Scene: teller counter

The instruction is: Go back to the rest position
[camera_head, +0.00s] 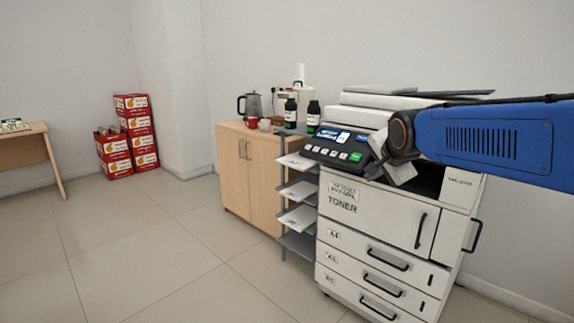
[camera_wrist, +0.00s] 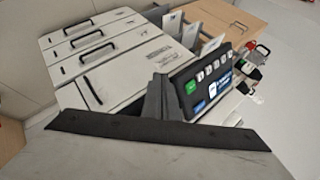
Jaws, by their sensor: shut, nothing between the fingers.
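My gripper (camera_head: 376,168) is at the end of my blue arm, in front of the printer's control panel (camera_head: 338,146). Its fingers are shut and hold nothing. The printer (camera_head: 350,200) is white, with a toner door and several drawers with black handles. In the wrist view the dark fingers (camera_wrist: 157,100) show beside the panel (camera_wrist: 215,82), which has a lit screen and a green button. Whether they touch the panel cannot be told. My arm hides part of the printer's right side.
A rack of paper trays (camera_head: 298,190) stands between the printer and a wooden cabinet (camera_head: 245,170). On top are a kettle (camera_head: 250,104), a red mug (camera_head: 251,122) and dark bottles (camera_head: 313,115). Red boxes (camera_head: 136,130) and a table (camera_head: 30,150) stand at left. The floor (camera_head: 130,240) is clear.

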